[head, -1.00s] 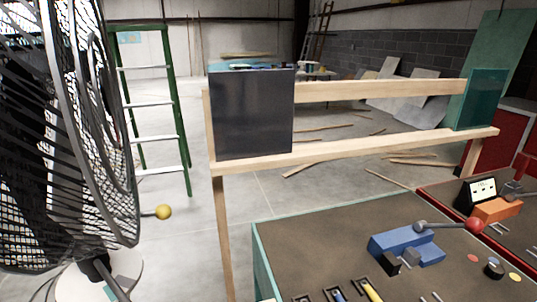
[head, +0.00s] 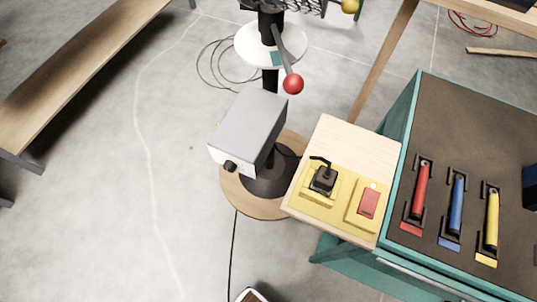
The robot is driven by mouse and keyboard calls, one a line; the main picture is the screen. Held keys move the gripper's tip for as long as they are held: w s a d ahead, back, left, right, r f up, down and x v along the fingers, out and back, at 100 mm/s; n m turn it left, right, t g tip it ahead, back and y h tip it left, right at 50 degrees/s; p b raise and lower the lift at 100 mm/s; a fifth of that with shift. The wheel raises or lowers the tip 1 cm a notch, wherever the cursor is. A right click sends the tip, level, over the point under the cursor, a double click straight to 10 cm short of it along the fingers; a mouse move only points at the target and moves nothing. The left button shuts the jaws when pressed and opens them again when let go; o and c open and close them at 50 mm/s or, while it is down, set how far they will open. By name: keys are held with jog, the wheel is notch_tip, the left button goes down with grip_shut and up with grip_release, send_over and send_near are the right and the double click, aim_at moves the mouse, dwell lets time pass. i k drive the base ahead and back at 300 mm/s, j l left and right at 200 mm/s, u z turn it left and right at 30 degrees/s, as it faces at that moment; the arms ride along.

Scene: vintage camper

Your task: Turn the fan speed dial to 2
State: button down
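The fan's stand is at the upper middle of the head view, with a black pole rising from a round base (head: 267,182). Only the lower edge of the fan's cage (head: 310,6) shows at the top. A grey control box (head: 250,125) is on the pole. A small black dial (head: 229,166) sits on the box's front face, near its lower left corner. The number it points to is too small to read. My gripper is not clearly in view. A small white and black piece at the bottom edge cannot be identified.
A lever with a red ball (head: 292,84) sticks out above the box. To the right, a wooden board (head: 350,140) holds a joystick (head: 323,178) and a red switch (head: 369,204). A teal bench (head: 413,85) stands beyond. The floor left of the fan is clear, up to a wooden bench (head: 85,65).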

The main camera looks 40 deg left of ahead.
aim_at(229, 166)
jog(key=u, duration=1.35)
jog(key=k+j+z, duration=0.1)
jog(key=j, duration=0.15)
jog(key=k+j+z, duration=0.1)
jog(key=j, duration=0.15)
